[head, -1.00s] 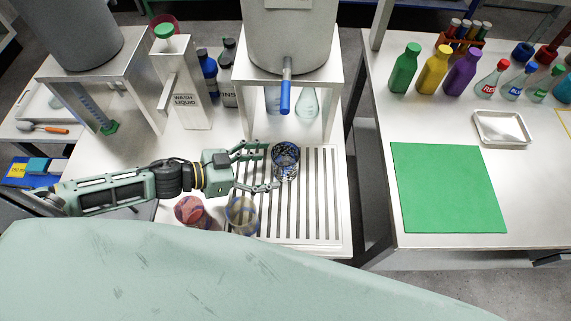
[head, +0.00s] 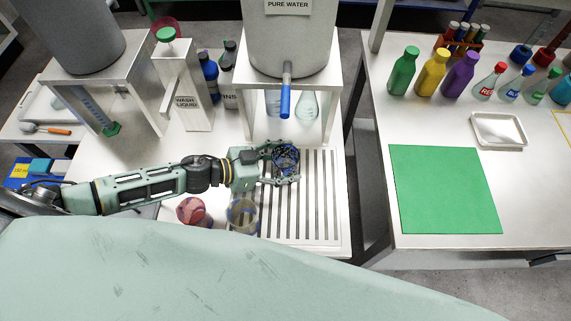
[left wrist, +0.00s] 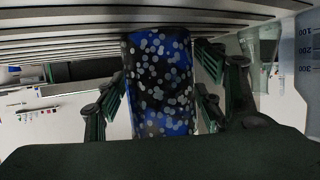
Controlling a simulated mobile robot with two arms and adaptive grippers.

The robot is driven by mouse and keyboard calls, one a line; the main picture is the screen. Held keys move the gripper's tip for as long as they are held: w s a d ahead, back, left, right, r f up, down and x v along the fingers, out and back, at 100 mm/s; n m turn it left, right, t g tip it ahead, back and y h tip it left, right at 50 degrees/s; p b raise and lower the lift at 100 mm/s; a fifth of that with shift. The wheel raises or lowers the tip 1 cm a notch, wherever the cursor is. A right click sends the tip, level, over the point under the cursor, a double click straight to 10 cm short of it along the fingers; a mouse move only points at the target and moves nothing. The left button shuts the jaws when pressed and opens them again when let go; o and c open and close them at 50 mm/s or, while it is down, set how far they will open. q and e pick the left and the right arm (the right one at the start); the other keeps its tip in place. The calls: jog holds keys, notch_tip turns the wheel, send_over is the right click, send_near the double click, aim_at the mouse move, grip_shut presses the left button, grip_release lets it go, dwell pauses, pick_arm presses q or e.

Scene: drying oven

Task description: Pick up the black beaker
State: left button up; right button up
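The black beaker (head: 287,157), patterned with blue patches and pale dots, stands upright on the slatted drain rack (head: 327,205) in the head view. It fills the middle of the left wrist view (left wrist: 158,85). My left gripper (head: 285,164) reaches in from the left with one finger on each side of the beaker. The fingers (left wrist: 160,88) are spread about as wide as before, with narrow gaps at the beaker's sides; firm contact is not visible. My right gripper is not in view.
A reddish beaker (head: 191,210) and a clear amber-blue beaker (head: 242,214) stand close below my left gripper. The pure water tank's blue tap (head: 285,100) hangs behind the black beaker. A green mat (head: 444,190) lies clear on the right table.

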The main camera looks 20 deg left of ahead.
pick_arm(q)
jog(key=c, duration=1)
jog(key=shift+r, duration=0.1)
notch_tip(320, 180, up, 14)
jog(key=p, duration=0.6)
jog(key=shift+p, duration=0.35)
